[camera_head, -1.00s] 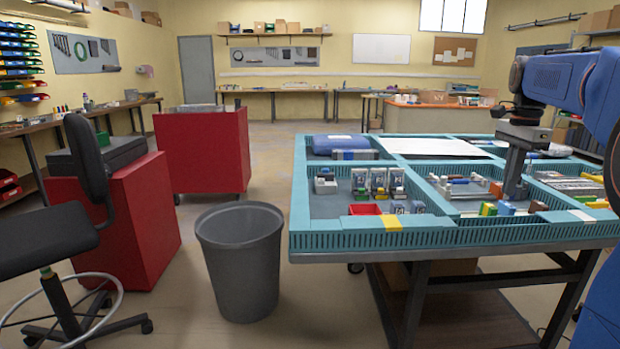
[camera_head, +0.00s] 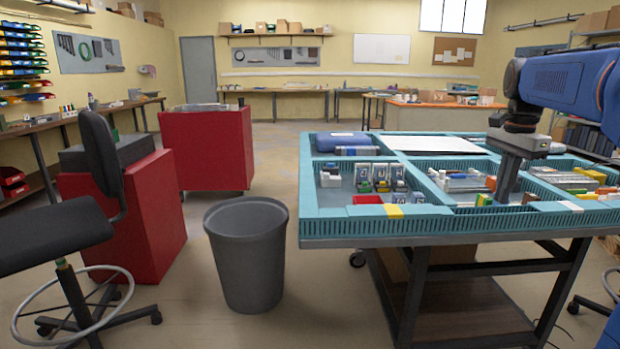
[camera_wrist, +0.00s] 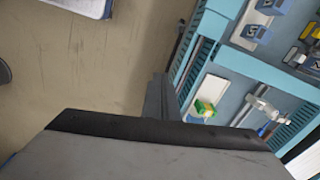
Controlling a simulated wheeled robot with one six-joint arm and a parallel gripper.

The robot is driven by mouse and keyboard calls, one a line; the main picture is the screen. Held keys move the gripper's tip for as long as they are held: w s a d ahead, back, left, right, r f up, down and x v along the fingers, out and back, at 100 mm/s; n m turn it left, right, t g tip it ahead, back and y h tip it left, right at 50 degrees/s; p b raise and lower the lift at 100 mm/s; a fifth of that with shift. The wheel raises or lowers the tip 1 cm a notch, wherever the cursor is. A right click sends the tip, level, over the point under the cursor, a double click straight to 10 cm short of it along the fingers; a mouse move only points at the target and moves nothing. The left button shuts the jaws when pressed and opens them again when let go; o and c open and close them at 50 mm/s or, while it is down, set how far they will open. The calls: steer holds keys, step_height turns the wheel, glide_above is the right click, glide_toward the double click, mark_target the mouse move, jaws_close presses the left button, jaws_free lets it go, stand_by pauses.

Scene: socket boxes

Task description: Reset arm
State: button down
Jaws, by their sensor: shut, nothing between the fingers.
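My arm shows at the right of the head view, its blue link at the top. My gripper (camera_head: 506,190) points down over the front part of the teal divided table (camera_head: 400,229). Its fingertips are close to the small parts in the front middle compartment; whether they touch anything is hard to tell. The gripper is shut and empty. In the wrist view the dark gripper body fills the lower part. A green and white block (camera_wrist: 204,107) lies in a compartment beyond it. The table edge runs steeply through that view.
A grey bin (camera_head: 246,262), a red cabinet (camera_head: 207,150) and a black stool (camera_head: 50,220) stand left of the table.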

steer(key=s+a+f+n+t, duration=0.1)
steer(key=s+a+f+n, duration=0.4)
steer(key=s+f, duration=0.2)
steer(key=s+a+f+n+t, duration=0.1)
steer(key=s+a+f+n, duration=0.4)
steer(key=s, duration=0.6)
steer(key=s+a+f+n+t, duration=0.2)
steer(key=s+a+f+n, duration=0.3)
steer(key=s+a+f, duration=0.2)
steer(key=shift+s+f+n, duration=0.3)
steer(key=shift+s+f, duration=0.65)
steer(key=shift+s, duration=0.15)
steer(key=shift+r, duration=0.1)
